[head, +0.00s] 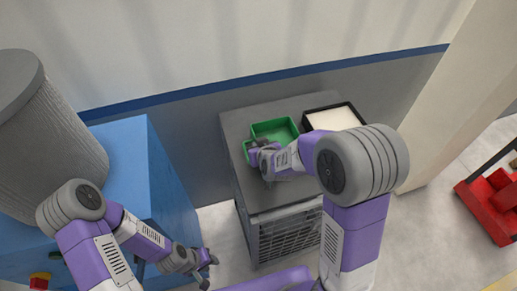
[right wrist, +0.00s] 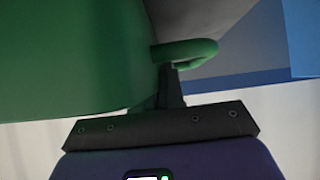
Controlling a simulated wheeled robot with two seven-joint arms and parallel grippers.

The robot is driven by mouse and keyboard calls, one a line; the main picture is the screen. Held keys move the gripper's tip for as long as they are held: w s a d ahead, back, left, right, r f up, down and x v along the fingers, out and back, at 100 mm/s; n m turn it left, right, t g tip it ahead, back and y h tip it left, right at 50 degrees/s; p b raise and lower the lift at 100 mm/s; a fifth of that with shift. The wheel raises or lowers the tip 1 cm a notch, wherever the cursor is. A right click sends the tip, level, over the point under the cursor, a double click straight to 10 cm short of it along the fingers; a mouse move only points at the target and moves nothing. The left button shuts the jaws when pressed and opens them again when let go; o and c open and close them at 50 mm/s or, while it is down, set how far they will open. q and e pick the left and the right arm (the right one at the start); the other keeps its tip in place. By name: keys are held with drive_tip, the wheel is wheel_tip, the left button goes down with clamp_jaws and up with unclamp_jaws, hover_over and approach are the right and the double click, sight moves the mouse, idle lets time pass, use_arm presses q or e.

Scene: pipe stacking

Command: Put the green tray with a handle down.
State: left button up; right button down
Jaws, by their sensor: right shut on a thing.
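The green tray (head: 275,128) is over the grey top of a cabinet, left of a black-rimmed tray. I cannot tell whether it touches the top. My right gripper (head: 255,153) is at the tray's near left side, shut on its handle. In the right wrist view the green tray (right wrist: 70,60) fills the left, and its looped green handle (right wrist: 190,48) runs to the finger (right wrist: 172,85). Part of the tray is hidden by my right arm. My left gripper (head: 207,268) is open and empty, low in front of the blue block.
The grey cabinet (head: 238,125) bears a black-rimmed tray (head: 335,117) with a white inside. A blue block (head: 130,150) with a grey ribbed cylinder (head: 45,130) stands at left. A red object (head: 490,205) is on the floor at far right. A wall is behind.

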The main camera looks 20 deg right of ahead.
drive_tip(key=shift+r, duration=0.15)
drive_tip(key=c, duration=1.2)
unclamp_jaws()
drive_tip(key=shift+c, duration=0.2)
